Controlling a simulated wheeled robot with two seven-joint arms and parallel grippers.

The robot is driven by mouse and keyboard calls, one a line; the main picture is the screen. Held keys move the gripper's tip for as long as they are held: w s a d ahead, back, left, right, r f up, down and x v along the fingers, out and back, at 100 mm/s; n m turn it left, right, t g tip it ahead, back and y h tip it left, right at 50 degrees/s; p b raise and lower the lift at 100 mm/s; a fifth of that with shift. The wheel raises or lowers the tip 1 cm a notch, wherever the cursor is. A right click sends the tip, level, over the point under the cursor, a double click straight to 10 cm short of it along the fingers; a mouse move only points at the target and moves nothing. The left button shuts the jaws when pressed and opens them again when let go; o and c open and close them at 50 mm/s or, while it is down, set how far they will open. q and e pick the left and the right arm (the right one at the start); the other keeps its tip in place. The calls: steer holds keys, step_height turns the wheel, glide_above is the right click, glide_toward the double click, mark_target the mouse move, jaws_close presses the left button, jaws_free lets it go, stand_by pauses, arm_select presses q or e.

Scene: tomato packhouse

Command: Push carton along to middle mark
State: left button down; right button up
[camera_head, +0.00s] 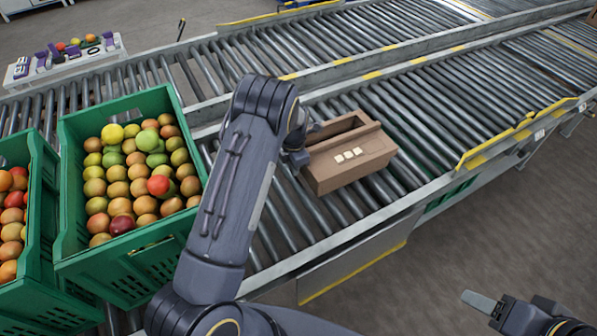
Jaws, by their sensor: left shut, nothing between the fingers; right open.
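A brown carton (352,167) with an open top and several pale labels on its front side sits on the near roller conveyor (405,190). My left gripper (300,155) is shut at the carton's left end, partly hidden by my own arm. It looks very close to the carton, but I cannot tell if it touches. My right gripper (508,309) is open and empty at the lower right, off the conveyor's near side. Yellow marks (372,75) run along the rail behind the carton; I cannot tell which is the middle mark.
Green crates of tomatoes (75,215) stand at the left, close to my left arm. The rollers right of the carton are clear. A yellow-edged guard (480,152) lines the near rail at the right. A white tray (65,62) with small items is at upper left.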

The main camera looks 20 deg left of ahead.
arm_select(q)
steer(key=shift+w+d, duration=0.35)
steer(key=shift+w, duration=0.1)
steer(key=shift+w+d+b, duration=0.45)
steer(key=shift+w+d, duration=0.75)
steer(key=shift+w, duration=0.3)
steer(key=w+d+b, duration=0.1)
steer(key=w+d, duration=0.1)
steer(key=w+d+b, duration=0.1)
steer(key=w+d, duration=0.1)
steer(key=w, duration=0.1)
steer(key=shift+w+d+f, duration=0.1)
steer(key=shift+w, duration=0.05)
steer(key=shift+w+d, duration=0.5)
